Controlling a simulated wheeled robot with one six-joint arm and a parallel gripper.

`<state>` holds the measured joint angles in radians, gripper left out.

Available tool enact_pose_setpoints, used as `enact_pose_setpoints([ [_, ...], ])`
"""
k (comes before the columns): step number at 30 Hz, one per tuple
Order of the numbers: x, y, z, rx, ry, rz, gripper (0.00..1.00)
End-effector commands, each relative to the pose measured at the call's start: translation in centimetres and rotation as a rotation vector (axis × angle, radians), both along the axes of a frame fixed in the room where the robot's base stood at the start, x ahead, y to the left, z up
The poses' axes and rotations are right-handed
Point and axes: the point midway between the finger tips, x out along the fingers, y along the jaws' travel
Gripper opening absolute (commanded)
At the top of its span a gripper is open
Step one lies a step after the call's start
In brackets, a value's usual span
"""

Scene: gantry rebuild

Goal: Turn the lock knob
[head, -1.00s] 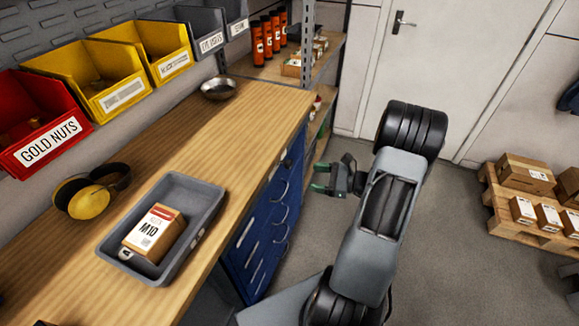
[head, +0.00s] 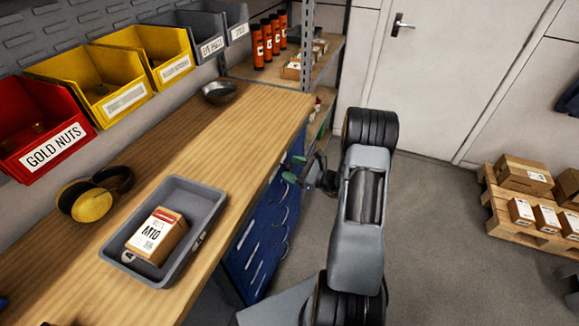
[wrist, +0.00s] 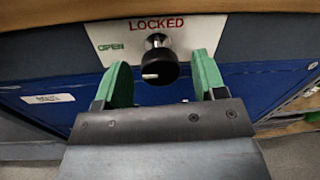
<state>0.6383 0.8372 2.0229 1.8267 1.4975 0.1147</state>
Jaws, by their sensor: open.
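The black lock knob (wrist: 160,68) shows in the wrist view, on a silver stem in front of a white plate (wrist: 120,38) marked LOCKED in red at the top and OPEN in green at the left. A white mark on the knob points left. My gripper (wrist: 162,80) is open, with one green finger on each side of the knob and gaps between fingers and knob. In the head view my gripper (head: 299,170) is beside the blue drawer cabinet (head: 262,235), under the bench edge. The knob is hidden in the head view.
The wooden bench (head: 215,130) holds a grey tray (head: 205,205) with an M10 box (head: 157,235), yellow earmuffs (head: 95,195) and a metal bowl (head: 218,92). A pallet with boxes (head: 525,178) stands at the right. The floor between is clear.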

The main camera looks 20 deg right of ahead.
Motion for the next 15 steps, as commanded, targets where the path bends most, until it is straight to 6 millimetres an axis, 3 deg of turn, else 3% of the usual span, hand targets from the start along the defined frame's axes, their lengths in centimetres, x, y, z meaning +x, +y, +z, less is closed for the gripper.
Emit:
enact_pose_setpoints([
  [15, 1.10, 0.86, -0.02, 0.001, 0.000, -0.001, 0.64],
])
